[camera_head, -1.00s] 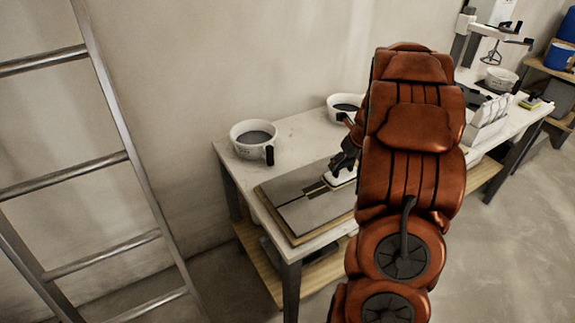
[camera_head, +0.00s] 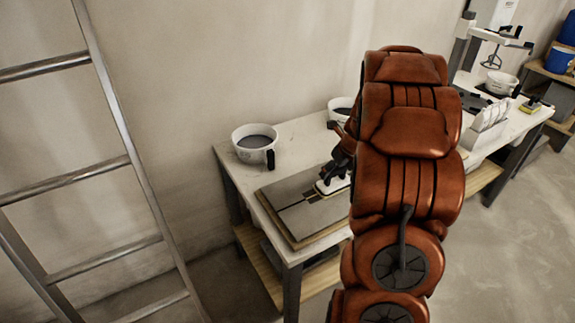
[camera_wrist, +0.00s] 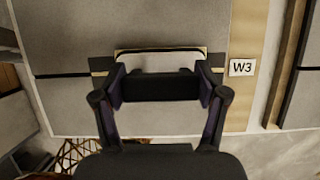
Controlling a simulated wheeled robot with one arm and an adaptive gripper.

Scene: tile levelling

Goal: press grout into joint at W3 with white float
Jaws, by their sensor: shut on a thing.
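The white float (camera_wrist: 160,58) lies on the grey tiled panel (camera_wrist: 185,25), across a dark joint (camera_wrist: 62,75) that runs sideways in the wrist view. My gripper (camera_wrist: 160,88) is shut on the float's dark handle. A white W3 label (camera_wrist: 242,68) sits on the panel's wooden edge, to the right of the float and in line with the joint. In the head view the float (camera_head: 326,187) rests on or just above the panel (camera_head: 310,214); I cannot tell whether it touches. My arm hides the panel's right part there.
A white bucket of grey material (camera_head: 254,143) stands on the bench (camera_head: 228,165) behind the panel. A second bucket (camera_head: 340,106) is partly hidden by my arm. A metal ladder (camera_head: 108,85) stands at the left. A mixer stand (camera_head: 480,40) is at the back right.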

